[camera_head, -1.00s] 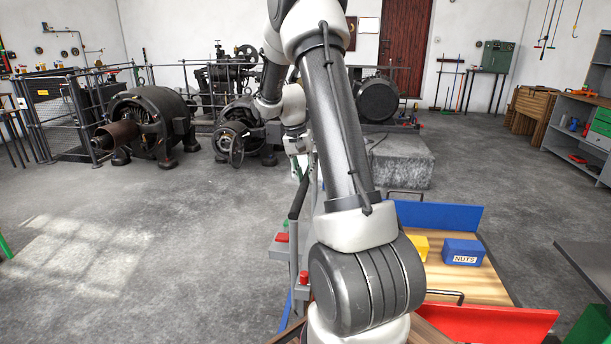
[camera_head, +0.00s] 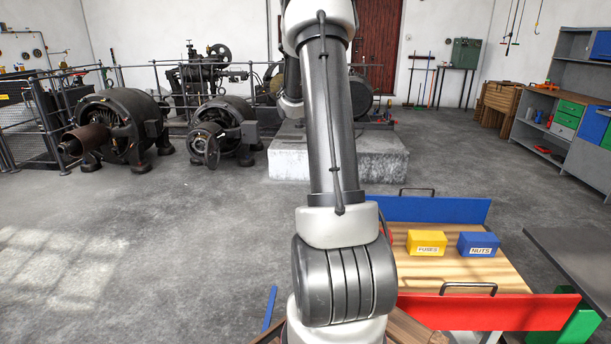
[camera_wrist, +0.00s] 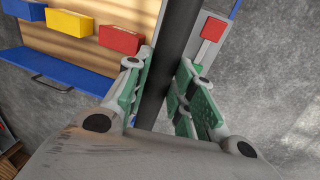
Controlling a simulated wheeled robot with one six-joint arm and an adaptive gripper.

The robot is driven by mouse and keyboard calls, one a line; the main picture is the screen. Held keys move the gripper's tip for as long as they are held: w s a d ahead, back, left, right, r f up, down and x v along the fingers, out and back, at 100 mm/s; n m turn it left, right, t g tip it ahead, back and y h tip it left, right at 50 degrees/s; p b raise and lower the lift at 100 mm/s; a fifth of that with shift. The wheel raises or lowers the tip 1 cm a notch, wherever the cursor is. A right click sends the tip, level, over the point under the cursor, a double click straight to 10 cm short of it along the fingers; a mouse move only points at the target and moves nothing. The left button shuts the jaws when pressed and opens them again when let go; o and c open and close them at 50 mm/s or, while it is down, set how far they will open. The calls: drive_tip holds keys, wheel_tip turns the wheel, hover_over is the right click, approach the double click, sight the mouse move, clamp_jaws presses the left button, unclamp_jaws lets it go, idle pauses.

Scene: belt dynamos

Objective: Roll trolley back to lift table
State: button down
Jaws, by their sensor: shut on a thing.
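My gripper (camera_wrist: 167,75) is shut on a dark round bar (camera_wrist: 180,45) in the wrist view. I take the bar for the trolley's handle. A red block (camera_wrist: 214,28) on a grey and blue frame is right of the bar. In the head view my arm hides the gripper and the bar. A wooden top (camera_head: 455,272) with a blue side board (camera_head: 430,209) and a red one (camera_head: 490,312) stands right of the arm. It carries a yellow FUSES box (camera_head: 427,243) and a blue NUTS box (camera_head: 478,244). Which surface is the lift table is not clear.
A grey flat top (camera_head: 585,260) is at the right edge, close to the wooden top. Shelving (camera_head: 560,125) lines the right. The floor on the left is clear.

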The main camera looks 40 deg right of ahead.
drive_tip(key=s+d, duration=1)
drive_tip(key=s, duration=0.1)
drive_tip(key=shift+s, duration=0.1)
drive_tip(key=c, duration=1.2)
unclamp_jaws()
drive_tip(key=shift+s+d, duration=0.1)
wheel_tip(320, 180, up, 12)
drive_tip(key=w+a, duration=0.1)
drive_tip(key=shift+w+a, duration=0.3)
drive_tip(key=shift+w, duration=0.1)
drive_tip(key=shift+f, duration=0.1)
